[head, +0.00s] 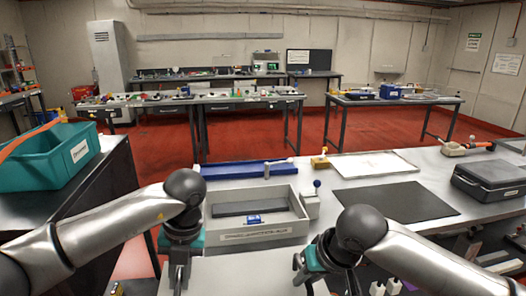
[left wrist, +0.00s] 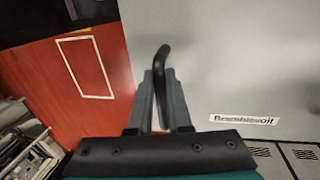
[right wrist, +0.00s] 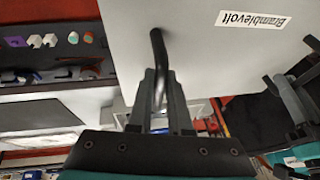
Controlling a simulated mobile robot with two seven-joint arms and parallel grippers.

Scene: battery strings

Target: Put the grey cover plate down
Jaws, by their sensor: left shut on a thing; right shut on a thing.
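The grey cover plate (head: 240,272) is a flat light-grey sheet at the bottom of the head view, spanning between my two grippers. In the left wrist view its face (left wrist: 235,60) carries a "Bramblevolt" label, and my left gripper (left wrist: 160,100) is shut on a black bent handle at its edge. In the right wrist view the plate (right wrist: 200,55) shows the same label, and my right gripper (right wrist: 158,100) is shut on another black handle. In the head view, my left gripper (head: 180,280) and right gripper (head: 302,270) are at opposite sides of the plate. Its underside is hidden.
A grey open box (head: 262,233) with a dark block and a blue part inside stands just beyond the plate. A black mat (head: 395,199), white tray (head: 375,165), blue tray (head: 245,171) and black case (head: 490,185) lie on the bench. A teal bin (head: 35,165) stands at left.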

